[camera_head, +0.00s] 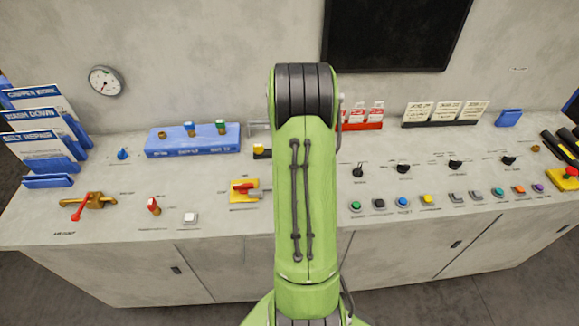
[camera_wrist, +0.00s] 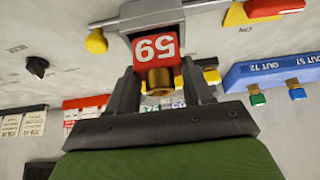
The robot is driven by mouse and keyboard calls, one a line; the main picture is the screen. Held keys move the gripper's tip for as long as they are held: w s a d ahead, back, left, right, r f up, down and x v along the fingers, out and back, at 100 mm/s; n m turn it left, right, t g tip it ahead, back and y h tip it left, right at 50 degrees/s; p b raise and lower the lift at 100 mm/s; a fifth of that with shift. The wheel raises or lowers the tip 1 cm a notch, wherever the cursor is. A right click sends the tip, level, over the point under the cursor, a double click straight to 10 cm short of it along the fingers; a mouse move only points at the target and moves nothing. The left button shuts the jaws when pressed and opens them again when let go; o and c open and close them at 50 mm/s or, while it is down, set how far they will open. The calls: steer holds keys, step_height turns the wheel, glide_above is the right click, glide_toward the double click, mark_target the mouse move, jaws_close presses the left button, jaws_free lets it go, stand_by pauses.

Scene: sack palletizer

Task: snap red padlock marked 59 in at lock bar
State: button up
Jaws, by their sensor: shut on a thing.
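The red padlock (camera_wrist: 155,47) shows in the wrist view with a white 59, upside down in the picture. My gripper (camera_wrist: 160,85) is shut on it, with one dark finger on each side. A brass-coloured round part (camera_wrist: 159,78) shows at the padlock's near end. A grey block (camera_wrist: 152,14) lies directly beyond the padlock and may be the lock bar; I cannot tell whether they touch. The shackle is hidden. In the head view my green arm covers the gripper and padlock. A yellow switch plate (camera_head: 243,198) with a red handle sits left of the arm.
A blue rack (camera_head: 192,148) with several small knobs stands left of the arm, and red tag holders (camera_head: 362,127) stand right. Several push buttons (camera_head: 402,203) line the right front of the console. A brass valve with a red lever (camera_head: 80,207) is at left.

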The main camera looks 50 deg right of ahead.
steer(key=shift+f+b, duration=0.8)
steer(key=shift+s+a+f+b, duration=0.15)
steer(key=shift+a+f+b, duration=0.1)
steer(key=shift+b, duration=0.1)
stand_by(1.1)
steer(key=o, duration=1.1)
steer(key=shift+o, duration=0.2)
steer(key=shift+d+r, duration=0.1)
steer(key=shift+r, duration=0.05)
steer(key=shift+r, duration=0.35)
steer(key=p+v, duration=0.1)
steer(key=v, duration=1.4)
steer(key=shift+a, duration=0.25)
